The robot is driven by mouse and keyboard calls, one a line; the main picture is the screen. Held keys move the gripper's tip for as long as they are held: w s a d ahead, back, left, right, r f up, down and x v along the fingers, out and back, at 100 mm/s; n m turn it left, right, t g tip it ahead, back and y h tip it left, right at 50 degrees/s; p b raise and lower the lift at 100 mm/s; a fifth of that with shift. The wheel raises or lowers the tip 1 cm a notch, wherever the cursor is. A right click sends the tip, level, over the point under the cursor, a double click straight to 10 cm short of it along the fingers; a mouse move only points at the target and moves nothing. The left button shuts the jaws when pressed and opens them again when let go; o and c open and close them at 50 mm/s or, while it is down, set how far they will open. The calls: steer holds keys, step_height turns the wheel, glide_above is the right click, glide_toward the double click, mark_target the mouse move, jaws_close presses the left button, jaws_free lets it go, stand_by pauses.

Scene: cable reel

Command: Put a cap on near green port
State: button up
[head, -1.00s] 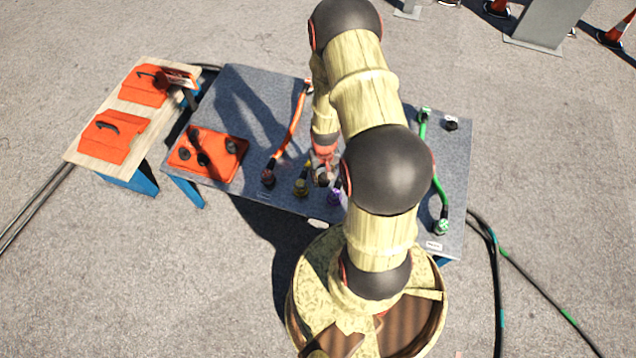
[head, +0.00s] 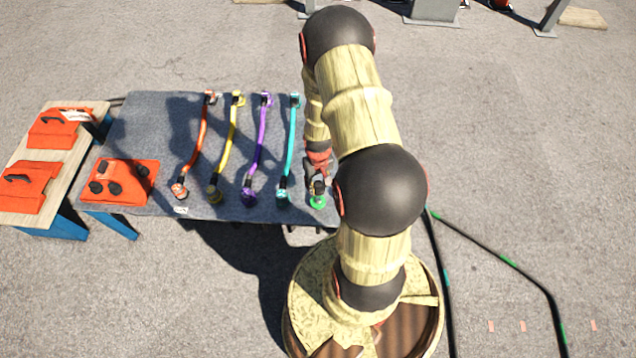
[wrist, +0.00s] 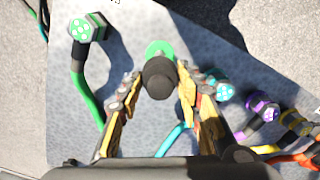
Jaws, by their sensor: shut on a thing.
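My gripper (wrist: 157,95) is shut on a black cap (wrist: 160,80), which sits between its fingers. A green disc (wrist: 160,47) shows against the cap's far side in the wrist view; I cannot tell whether it is part of the cap. In the head view the gripper (head: 318,180) hangs over the table's right near corner, with green (head: 318,202) just below it. A green port (wrist: 88,27) with a studded face ends a green cable (wrist: 87,98), at the upper left of the wrist view, apart from the cap. In the head view my arm hides that cable.
On the grey table (head: 145,112) lie teal (head: 291,140), purple (head: 259,140), yellow (head: 229,145) and orange (head: 197,145) cables. An orange tray (head: 133,190) with black caps is at the left. A wooden bench (head: 52,165) carries orange boxes. Teal port (wrist: 219,86) is close to the right finger.

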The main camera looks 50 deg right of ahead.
mark_target(318, 199)
steer(key=shift+f+b, duration=3.15)
steer(key=shift+f, duration=1.15)
steer(key=shift+f, duration=0.25)
steer(key=o, duration=1.2)
steer(key=shift+c, duration=0.2)
steer(key=shift+o, duration=0.3)
step_height(318, 199, up, 12)
steer(key=shift+f, duration=0.1)
